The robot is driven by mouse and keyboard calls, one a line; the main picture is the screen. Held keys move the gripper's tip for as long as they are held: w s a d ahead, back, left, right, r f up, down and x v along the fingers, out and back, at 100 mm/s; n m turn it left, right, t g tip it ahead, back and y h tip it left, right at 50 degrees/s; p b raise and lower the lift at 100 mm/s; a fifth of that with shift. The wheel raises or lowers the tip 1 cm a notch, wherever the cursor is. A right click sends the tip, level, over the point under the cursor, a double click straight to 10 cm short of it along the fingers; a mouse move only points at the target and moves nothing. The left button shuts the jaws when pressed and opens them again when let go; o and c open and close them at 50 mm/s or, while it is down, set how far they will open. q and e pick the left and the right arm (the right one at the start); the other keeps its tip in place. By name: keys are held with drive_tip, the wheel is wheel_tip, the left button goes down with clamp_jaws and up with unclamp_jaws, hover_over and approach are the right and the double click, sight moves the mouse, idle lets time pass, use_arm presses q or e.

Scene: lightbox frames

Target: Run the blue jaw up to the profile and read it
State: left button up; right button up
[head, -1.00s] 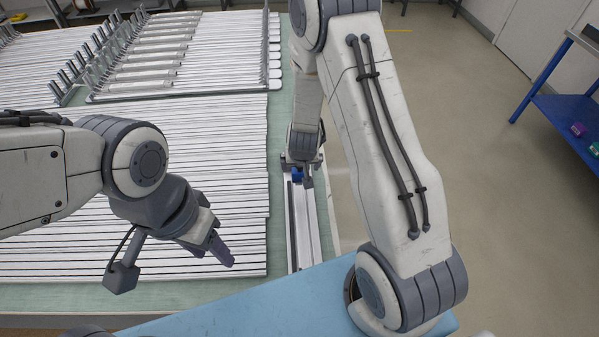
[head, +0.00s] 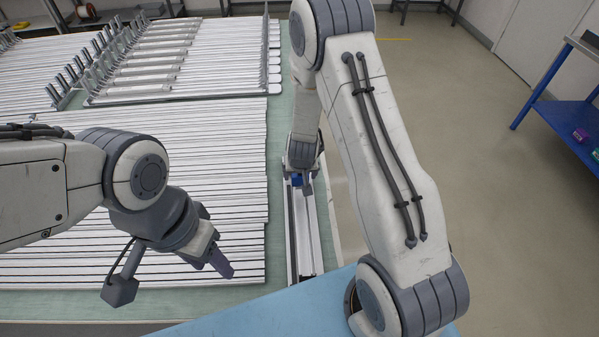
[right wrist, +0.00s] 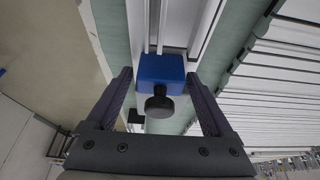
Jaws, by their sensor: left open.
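The blue jaw (right wrist: 161,70) is a small block with a dark round knob, sitting on a long narrow rail (head: 291,235). The jaw also shows in the head view (head: 297,181), partly hidden by my right wrist. A pale profile (head: 312,240) lies alongside the rail. My right gripper (right wrist: 160,74) has one finger on each side of the jaw, with both fingertips close against it. Any thin gap there is hard to see. My left gripper (head: 222,264) is open and empty, above the near right part of the stacked pale strips. No reading can be made out.
Rows of pale strips (head: 140,190) cover the green table (head: 180,302). A rack with upright pegs (head: 180,60) stands at the back. A light blue surface (head: 270,312) lies in front. A blue shelf unit (head: 570,120) stands at the right, with open floor between.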

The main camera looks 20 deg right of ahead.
clamp_jaws()
drive_tip(key=shift+s+a+b, duration=0.1)
drive_tip(key=shift+s+b, duration=0.2)
drive_tip(key=shift+s, duration=0.1)
drive_tip(key=shift+s+a, duration=0.15)
drive_tip(key=shift+s, duration=0.35)
drive_tip(key=shift+s+f, duration=0.15)
drive_tip(key=shift+s, duration=0.05)
idle(1.3)
drive_tip(key=shift+o, duration=2.2)
unclamp_jaws()
drive_tip(key=shift+a, duration=0.1)
